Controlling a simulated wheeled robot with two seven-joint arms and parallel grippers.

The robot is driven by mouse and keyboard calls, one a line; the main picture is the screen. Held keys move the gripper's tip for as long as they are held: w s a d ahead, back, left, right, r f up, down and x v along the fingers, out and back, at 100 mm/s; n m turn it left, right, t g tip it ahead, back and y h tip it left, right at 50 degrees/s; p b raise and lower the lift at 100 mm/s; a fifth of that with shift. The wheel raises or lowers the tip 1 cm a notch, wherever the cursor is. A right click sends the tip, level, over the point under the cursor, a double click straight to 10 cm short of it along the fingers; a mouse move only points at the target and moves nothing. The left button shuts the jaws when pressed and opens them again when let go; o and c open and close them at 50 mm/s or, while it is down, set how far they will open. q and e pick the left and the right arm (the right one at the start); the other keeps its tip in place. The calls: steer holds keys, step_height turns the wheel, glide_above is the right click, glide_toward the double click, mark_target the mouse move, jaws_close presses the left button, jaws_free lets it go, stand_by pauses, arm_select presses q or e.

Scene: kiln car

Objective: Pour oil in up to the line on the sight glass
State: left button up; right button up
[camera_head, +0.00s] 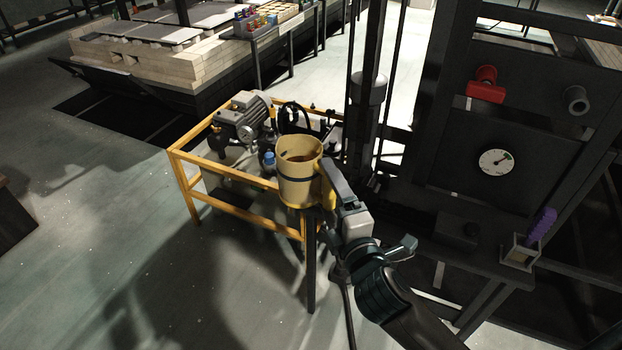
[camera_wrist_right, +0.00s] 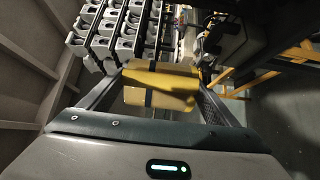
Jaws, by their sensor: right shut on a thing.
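A yellow jug (camera_head: 298,188) with a dark band and brown oil inside stands roughly upright in the head view. My right gripper (camera_head: 333,185) is shut on it at its right side. In the right wrist view the yellow jug (camera_wrist_right: 160,88) lies between the two fingers. The jug is in front of a pump unit with a grey motor (camera_head: 243,115) in a yellow frame (camera_head: 235,212). A blue cap (camera_head: 269,159) shows just left of the jug. I cannot make out the sight glass or its line; the jug hides part of the unit. My left gripper is not in view.
A dark frame with a round gauge (camera_head: 496,161) and a red part (camera_head: 486,87) stands on the right. A small holder (camera_head: 519,254) with a purple object is below it. A brick-built kiln car (camera_head: 190,70) is behind. The floor at left is clear.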

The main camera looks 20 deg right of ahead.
steer(key=s+f, duration=0.3)
steer(key=s, duration=0.6)
steer(key=shift+s, duration=0.15)
steer(key=shift+f, duration=0.1)
